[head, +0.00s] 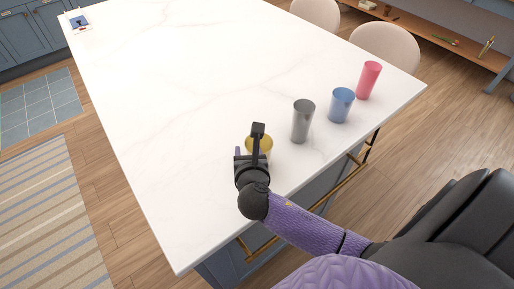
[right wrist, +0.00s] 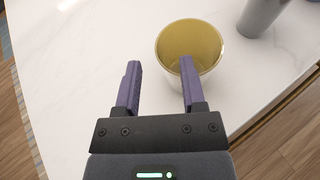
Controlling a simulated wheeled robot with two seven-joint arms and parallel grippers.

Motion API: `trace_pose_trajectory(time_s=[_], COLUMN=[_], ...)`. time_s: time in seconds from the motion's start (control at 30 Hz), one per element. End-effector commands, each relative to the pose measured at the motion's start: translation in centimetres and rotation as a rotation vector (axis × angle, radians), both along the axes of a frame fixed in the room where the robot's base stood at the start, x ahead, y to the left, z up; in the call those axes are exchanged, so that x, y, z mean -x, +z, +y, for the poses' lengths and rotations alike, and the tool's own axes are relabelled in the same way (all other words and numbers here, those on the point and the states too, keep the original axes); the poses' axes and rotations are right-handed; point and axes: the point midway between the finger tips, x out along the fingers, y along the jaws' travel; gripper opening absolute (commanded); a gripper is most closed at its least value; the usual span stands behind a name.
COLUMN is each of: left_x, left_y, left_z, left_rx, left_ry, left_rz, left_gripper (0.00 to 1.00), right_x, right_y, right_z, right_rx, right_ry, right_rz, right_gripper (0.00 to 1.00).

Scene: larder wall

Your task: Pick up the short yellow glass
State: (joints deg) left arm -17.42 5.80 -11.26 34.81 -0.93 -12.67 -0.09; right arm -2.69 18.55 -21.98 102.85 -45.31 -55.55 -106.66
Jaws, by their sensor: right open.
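The short yellow glass (head: 262,141) stands upright on the white table, mostly hidden behind my right gripper in the head view. In the right wrist view the yellow glass (right wrist: 190,48) shows its yellow inside and a pale outer wall. My right gripper (right wrist: 158,72) is open, its two purple fingers apart. Its right finger overlaps the near rim of the glass in the picture; I cannot tell whether it touches. The left finger is off to the left of the glass, over bare tabletop. In the head view my right gripper (head: 253,150) is over the table's near edge. My left gripper is not in view.
A tall grey glass (head: 302,122) stands to the right of the yellow one, then a short blue glass (head: 341,106) and a tall red glass (head: 369,81). Chairs (head: 385,48) stand behind.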

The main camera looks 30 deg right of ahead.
Motion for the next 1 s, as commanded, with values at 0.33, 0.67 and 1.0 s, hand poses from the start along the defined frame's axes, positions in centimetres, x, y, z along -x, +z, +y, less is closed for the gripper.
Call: trace_pose_trajectory(time_s=[0.33,0.67,1.0], left_x=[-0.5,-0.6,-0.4], left_y=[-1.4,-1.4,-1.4], left_z=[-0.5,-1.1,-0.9], left_rx=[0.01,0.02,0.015], left_ry=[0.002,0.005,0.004], left_rz=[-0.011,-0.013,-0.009], left_gripper=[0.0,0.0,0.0], right_x=[-3.0,-3.0,-2.9], right_y=[-1.6,-1.6,-1.6], right_z=[-1.2,-1.2,-1.2], right_rx=[-0.002,-0.002,-0.003], right_ry=[0.0,0.0,0.0], right_rz=[0.0,0.0,0.001], right_gripper=[0.52,0.0,0.0])
